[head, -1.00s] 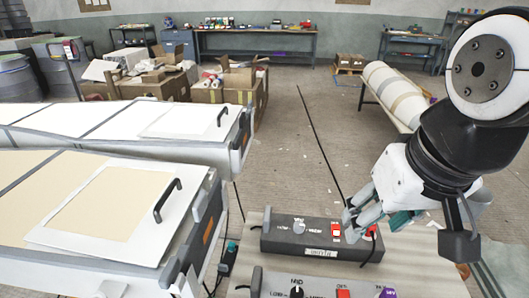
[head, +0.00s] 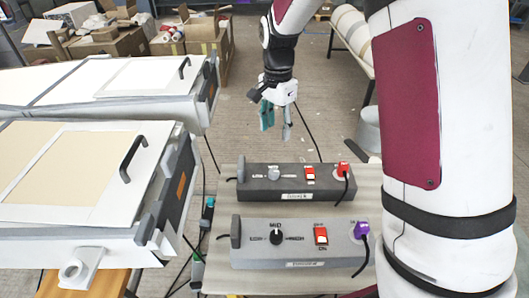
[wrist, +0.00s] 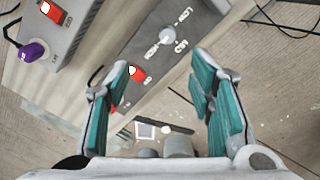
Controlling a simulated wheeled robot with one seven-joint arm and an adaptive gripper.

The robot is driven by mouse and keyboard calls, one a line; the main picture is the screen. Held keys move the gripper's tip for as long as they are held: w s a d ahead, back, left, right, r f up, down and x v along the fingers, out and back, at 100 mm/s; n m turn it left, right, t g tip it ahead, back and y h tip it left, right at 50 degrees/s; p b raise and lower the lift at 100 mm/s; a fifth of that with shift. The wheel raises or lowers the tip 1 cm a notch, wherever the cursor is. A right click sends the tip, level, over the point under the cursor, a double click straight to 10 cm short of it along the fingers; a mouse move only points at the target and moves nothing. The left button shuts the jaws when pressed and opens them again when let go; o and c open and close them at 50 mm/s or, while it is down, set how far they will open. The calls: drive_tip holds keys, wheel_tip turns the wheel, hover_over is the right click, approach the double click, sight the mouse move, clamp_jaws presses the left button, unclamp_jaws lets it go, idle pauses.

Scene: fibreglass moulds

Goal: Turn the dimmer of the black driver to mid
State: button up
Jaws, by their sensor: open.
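The black driver (head: 258,190) is the darker box at the back of the pale board. Its light grey dimmer knob (head: 274,173) stands on the top left part; I cannot tell which mark it points to. A red rocker switch (head: 310,175) and a red plug (head: 343,169) are to its right. My gripper (head: 277,128) is open and empty, hanging above and beyond the driver, apart from it. In the wrist view the knob (wrist: 168,37) lies ahead of the gap between the open fingers (wrist: 163,65), with the red switch (wrist: 138,73) near the left fingertip.
A lighter grey driver (head: 255,254) with a black knob, red switch and purple plug stands in front on the same board (head: 222,215). White moulds (head: 85,185) with handled lids fill the left. Cables run along the board's left side. Floor beyond the board is largely clear.

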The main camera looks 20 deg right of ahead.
drive_tip(key=m, duration=0.1)
approach(273, 171)
drive_tip(key=f, duration=0.9)
drive_tip(key=shift+d+f, duration=0.1)
drive_tip(key=shift+d, duration=0.15)
drive_tip(key=shift+c, duration=0.3)
drive_tip(key=c, duration=1.1)
